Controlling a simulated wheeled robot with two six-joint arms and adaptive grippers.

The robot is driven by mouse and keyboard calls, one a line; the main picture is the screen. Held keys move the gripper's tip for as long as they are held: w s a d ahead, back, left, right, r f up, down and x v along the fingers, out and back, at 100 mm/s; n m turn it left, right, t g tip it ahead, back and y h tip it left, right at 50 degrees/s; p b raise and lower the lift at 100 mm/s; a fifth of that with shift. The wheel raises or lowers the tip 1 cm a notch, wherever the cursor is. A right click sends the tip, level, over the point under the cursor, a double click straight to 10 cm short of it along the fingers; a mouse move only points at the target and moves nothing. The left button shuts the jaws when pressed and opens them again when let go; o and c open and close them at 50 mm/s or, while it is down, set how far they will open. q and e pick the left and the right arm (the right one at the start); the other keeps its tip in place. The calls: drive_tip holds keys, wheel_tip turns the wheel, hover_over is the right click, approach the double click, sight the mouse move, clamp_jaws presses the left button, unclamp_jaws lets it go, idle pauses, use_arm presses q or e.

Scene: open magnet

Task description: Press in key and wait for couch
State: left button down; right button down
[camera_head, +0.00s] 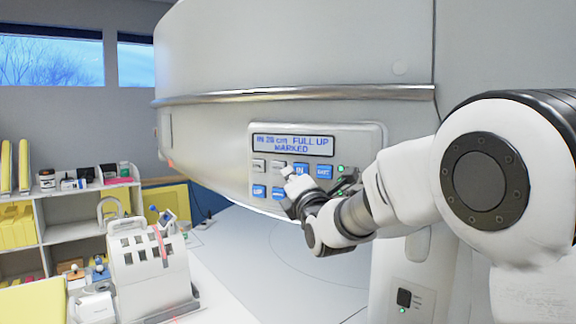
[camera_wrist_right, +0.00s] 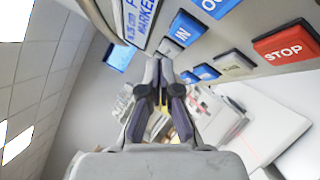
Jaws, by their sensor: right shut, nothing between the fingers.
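The control panel (camera_head: 365,140) is on the white magnet housing. Its display (camera_head: 292,145) reads "IN 28 cm FULL UP MARKED". The blue IN key (camera_head: 301,170) is in the panel's upper key row; the wrist view also shows the IN key (camera_wrist_right: 182,36). My right gripper (camera_head: 289,173) is shut and empty, in front of the panel just left of and below the IN key. In the wrist view its fingertips (camera_wrist_right: 163,62) are below the IN key; whether they touch the panel I cannot tell. The white couch (camera_head: 222,300) shows at the bottom. My left gripper is out of view.
A red STOP key (camera_wrist_right: 286,45) and other blue keys sit near IN. A white coil-like housing (camera_head: 152,275) stands on the couch with a red line across it. Shelves (camera_head: 75,230) with bottles and yellow items stand at left.

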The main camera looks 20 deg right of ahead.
sight(301, 170)
drive_tip(key=shift+w+d, duration=0.65)
drive_tip(key=shift+d, duration=0.05)
idle(1.0)
drive_tip(key=shift+w+d, duration=0.25)
